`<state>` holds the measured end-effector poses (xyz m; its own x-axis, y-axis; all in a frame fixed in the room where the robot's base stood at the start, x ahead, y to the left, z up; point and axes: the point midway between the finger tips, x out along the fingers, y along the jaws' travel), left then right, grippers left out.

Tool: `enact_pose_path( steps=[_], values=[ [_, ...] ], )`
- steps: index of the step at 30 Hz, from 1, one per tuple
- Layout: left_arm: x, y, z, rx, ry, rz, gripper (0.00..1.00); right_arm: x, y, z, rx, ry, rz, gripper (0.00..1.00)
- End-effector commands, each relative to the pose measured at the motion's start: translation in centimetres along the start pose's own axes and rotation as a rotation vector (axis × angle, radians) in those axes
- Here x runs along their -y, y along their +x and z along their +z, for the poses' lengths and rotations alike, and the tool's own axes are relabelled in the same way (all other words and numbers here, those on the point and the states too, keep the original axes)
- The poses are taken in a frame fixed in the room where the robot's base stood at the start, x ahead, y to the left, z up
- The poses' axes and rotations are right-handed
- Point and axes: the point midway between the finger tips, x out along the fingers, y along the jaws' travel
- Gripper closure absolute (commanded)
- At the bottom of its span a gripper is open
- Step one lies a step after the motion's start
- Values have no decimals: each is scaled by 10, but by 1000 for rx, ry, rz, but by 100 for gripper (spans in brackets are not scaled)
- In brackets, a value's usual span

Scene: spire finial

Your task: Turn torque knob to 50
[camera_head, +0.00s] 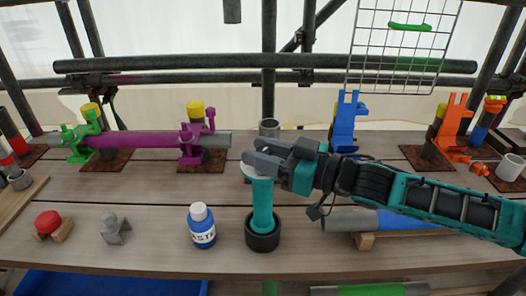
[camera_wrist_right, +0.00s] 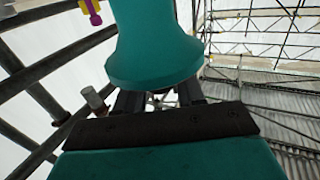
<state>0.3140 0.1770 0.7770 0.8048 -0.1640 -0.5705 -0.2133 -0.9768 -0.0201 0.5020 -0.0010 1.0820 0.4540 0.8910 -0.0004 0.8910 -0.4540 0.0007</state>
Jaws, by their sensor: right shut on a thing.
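A teal upright tool (camera_head: 263,205) with a pale disc-like top (camera_head: 258,172) stands in a black round holder (camera_head: 262,236) near the front of the bench. I take it to be the torque tool; no scale or number is readable. My right gripper (camera_head: 254,158) reaches in from the right and is shut on the tool's top end. Its fingers hide much of the top. In the right wrist view a flared teal body (camera_wrist_right: 155,50) fills the upper middle, close against the dark fingers (camera_wrist_right: 157,101). My left gripper is not in view.
A white-capped blue paste bottle (camera_head: 201,228) stands just left of the holder. A grey block (camera_head: 115,229) and a red-topped piece (camera_head: 48,222) lie farther left. A purple tube (camera_head: 145,139) rests on supports behind. A blue stand (camera_head: 346,122) is at the back right.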

Motion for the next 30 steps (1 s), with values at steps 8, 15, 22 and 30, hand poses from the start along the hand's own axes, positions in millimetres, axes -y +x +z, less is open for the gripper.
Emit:
enact_pose_path(
  steps=[8,15,22,30],
  values=[
    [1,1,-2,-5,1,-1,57,-2,1,-1,1,-5,-165,92],
    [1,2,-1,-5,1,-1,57,-2,2,0,3,-6,-342,92],
    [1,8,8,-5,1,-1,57,-2,2,3,4,-3,-558,92],
    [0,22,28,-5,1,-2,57,-1,2,6,2,0,-775,92]
  ],
)
